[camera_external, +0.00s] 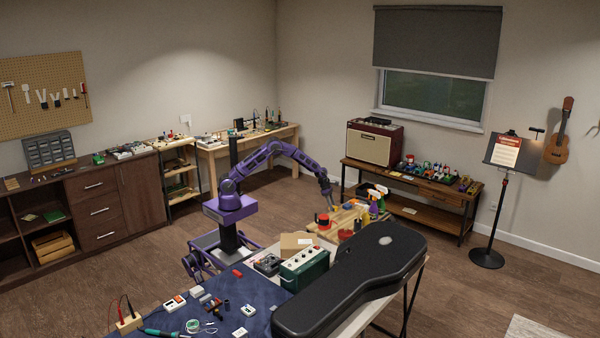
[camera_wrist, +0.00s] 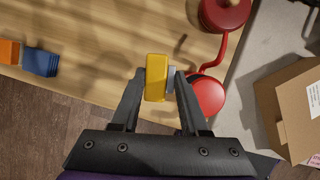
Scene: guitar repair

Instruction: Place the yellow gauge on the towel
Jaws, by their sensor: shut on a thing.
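The yellow gauge (camera_wrist: 156,78) is between the two fingers of my gripper (camera_wrist: 160,86) in the wrist view, with a grey round part on its right side. My gripper is shut on it and holds it above a light wooden surface. In the external view my gripper (camera_external: 328,190) is above the wooden top at the far end of the work table; the gauge is too small to make out there. A dark blue cloth (camera_external: 253,297), apparently the towel, lies on the near table, well away from my gripper. Small tools and parts lie on it.
A red round object (camera_wrist: 207,97) and a red can-like thing (camera_wrist: 222,12) are close right of the gripper. A cardboard box (camera_wrist: 292,105) is further right. A green box (camera_external: 304,268) and black guitar case (camera_external: 350,283) stand beside the cloth.

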